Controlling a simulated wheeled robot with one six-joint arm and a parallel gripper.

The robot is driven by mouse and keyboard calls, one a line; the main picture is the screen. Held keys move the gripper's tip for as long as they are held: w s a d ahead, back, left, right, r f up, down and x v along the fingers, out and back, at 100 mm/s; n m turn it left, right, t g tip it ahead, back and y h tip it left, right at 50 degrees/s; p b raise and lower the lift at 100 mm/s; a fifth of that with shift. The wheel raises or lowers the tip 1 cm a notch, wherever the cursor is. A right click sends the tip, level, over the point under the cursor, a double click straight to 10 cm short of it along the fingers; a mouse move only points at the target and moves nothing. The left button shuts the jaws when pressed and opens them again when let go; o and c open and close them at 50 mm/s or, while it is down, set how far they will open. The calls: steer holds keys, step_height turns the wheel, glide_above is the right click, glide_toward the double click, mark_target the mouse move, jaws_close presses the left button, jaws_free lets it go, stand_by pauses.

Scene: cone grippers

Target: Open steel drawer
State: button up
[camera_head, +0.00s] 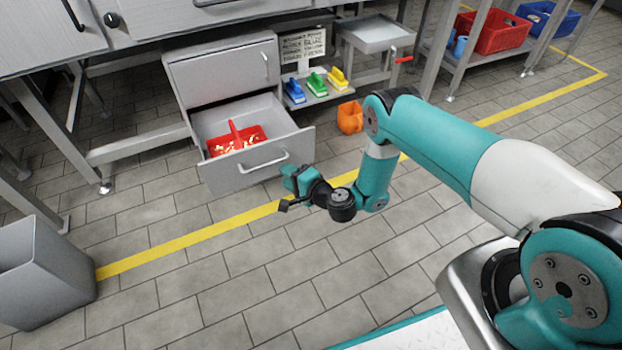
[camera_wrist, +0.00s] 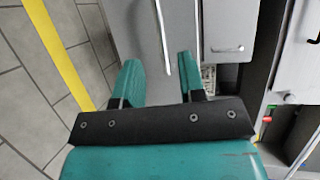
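The lower steel drawer (camera_head: 240,178) of the grey cabinet is pulled well out in the head view. Its front has a bar handle (camera_head: 264,162), which also shows in the wrist view (camera_wrist: 162,38). My gripper (camera_head: 288,177) is just right of and below the handle. In the wrist view, its two teal fingers (camera_wrist: 158,63) are spread, and the handle shows between and beyond them. Nothing is held, and I cannot tell whether a finger touches the handle. A red caddy (camera_head: 234,132) with small yellowish pieces sits inside the drawer.
The upper drawer (camera_head: 222,75) is shut. Blue, green and yellow tools (camera_head: 317,82) sit on a low shelf to the right. An orange container (camera_head: 350,117) stands on the floor. A grey bin (camera_head: 42,270) stands at left. The tiled floor in front is clear.

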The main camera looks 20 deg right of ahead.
steer(key=p+v, duration=0.8)
steer(key=p, duration=0.5)
steer(key=shift+p, duration=0.35)
